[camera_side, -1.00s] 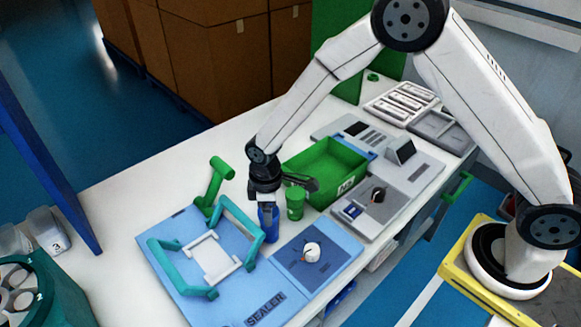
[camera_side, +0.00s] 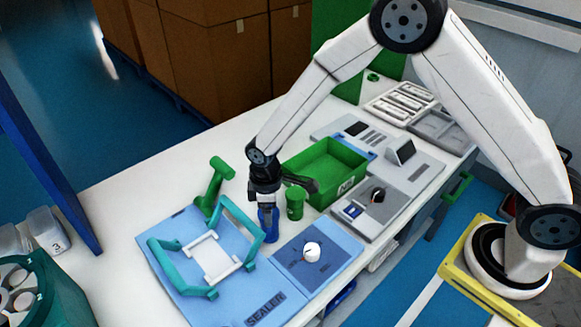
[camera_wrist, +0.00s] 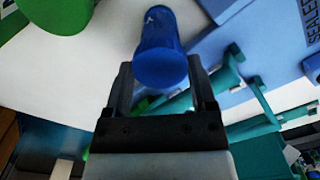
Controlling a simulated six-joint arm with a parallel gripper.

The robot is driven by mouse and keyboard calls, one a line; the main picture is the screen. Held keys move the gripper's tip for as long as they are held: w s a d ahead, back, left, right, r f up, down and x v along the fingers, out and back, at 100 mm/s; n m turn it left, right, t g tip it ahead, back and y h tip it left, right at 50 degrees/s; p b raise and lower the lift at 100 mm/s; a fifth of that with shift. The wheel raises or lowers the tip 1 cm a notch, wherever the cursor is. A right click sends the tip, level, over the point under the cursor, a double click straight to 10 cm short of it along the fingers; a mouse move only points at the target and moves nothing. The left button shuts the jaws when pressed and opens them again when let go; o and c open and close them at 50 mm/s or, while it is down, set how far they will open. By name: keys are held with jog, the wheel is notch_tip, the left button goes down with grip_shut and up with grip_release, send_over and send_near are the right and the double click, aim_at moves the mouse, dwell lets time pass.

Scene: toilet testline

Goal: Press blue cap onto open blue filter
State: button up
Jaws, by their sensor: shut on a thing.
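My gripper (camera_side: 266,208) points down over the blue filter (camera_side: 268,226), which stands upright on the white table near the blue sealer board. In the wrist view the blue filter (camera_wrist: 155,22) shows with a white mark on its side. The blue cap (camera_wrist: 160,68) is the round, smooth end nearest the camera, between my fingers. It is in line with the filter, and I see no clear gap between them. My gripper also shows in the wrist view (camera_wrist: 160,78), shut on the cap. The seam between cap and filter cannot be made out.
A green canister (camera_side: 295,203) stands close to the right of the gripper, with a green bin (camera_side: 325,172) behind. The sealer's teal frame (camera_side: 240,222) is close on the left. A blue panel with a white knob (camera_side: 311,252) lies in front.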

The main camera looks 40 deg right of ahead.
dwell(0.4)
jog(key=o, duration=1.1)
jog(key=shift+r, duration=0.2)
jog(key=shift+r, duration=3.25)
grip_shut()
jog(key=shift+f, duration=3.35)
